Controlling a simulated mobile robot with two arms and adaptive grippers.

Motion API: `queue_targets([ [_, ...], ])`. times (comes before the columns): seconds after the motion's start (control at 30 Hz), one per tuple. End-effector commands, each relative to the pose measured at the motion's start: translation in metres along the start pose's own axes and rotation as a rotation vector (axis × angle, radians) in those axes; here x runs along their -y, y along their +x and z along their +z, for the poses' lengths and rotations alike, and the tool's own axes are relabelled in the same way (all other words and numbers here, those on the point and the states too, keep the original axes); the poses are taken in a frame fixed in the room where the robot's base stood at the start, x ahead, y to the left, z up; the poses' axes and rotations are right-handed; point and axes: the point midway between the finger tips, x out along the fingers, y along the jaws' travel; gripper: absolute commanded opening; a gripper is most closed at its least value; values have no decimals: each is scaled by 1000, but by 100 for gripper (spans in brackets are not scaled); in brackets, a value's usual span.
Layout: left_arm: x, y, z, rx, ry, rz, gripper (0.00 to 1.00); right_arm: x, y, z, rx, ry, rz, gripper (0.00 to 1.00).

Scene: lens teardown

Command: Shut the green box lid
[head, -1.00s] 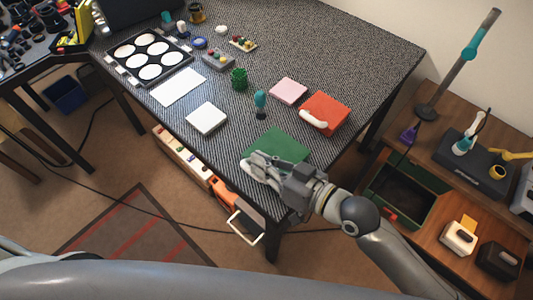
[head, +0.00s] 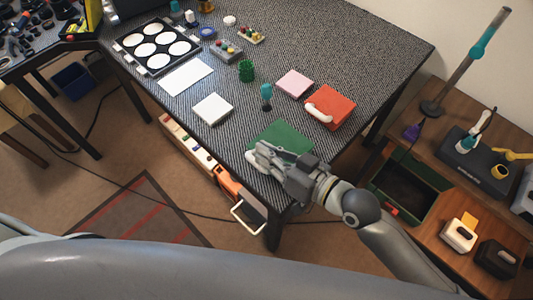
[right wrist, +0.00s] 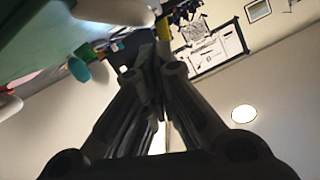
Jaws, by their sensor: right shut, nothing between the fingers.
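The green box (head: 283,137) is on the near right part of the dark table, seen from above as a flat green square. A white rounded part (head: 250,158) shows at its near left edge, partly behind my right gripper (head: 259,150). My right gripper is shut and empty at the near edge of the green box; I cannot tell whether it touches. In the right wrist view, its fingers (right wrist: 148,52) are together, with a green surface (right wrist: 35,35) close by at upper left. How far the lid is open cannot be made out. My left gripper is out of view.
A red box (head: 333,104) with a white handle and a pink square (head: 294,83) lie beyond the green box. A teal-topped tool (head: 266,94) and a white square (head: 212,109) are to the left. A wooden shelf (head: 440,205) stands at right.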

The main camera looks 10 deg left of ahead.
Motion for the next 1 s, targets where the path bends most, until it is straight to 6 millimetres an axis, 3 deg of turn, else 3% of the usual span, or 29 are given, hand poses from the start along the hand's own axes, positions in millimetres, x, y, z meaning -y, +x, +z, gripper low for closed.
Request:
queue_targets([
  [0.03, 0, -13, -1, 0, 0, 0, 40, 3, -2, -14, -1, -2, 1, 0],
  [0.17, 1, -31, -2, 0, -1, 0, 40, 5, -3, -32, -4, -2, 3, 0],
  [0.23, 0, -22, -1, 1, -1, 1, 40, 2, -14, -23, 0, -2, 5, 0],
  [0.6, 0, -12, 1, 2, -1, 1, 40, 5, -78, -23, 0, -2, 4, 0],
  [0.8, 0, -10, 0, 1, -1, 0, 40, 5, -96, -24, -3, -1, 4, 0],
  [1.0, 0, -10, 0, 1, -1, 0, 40, 6, -102, -25, -4, 0, 4, 0],
])
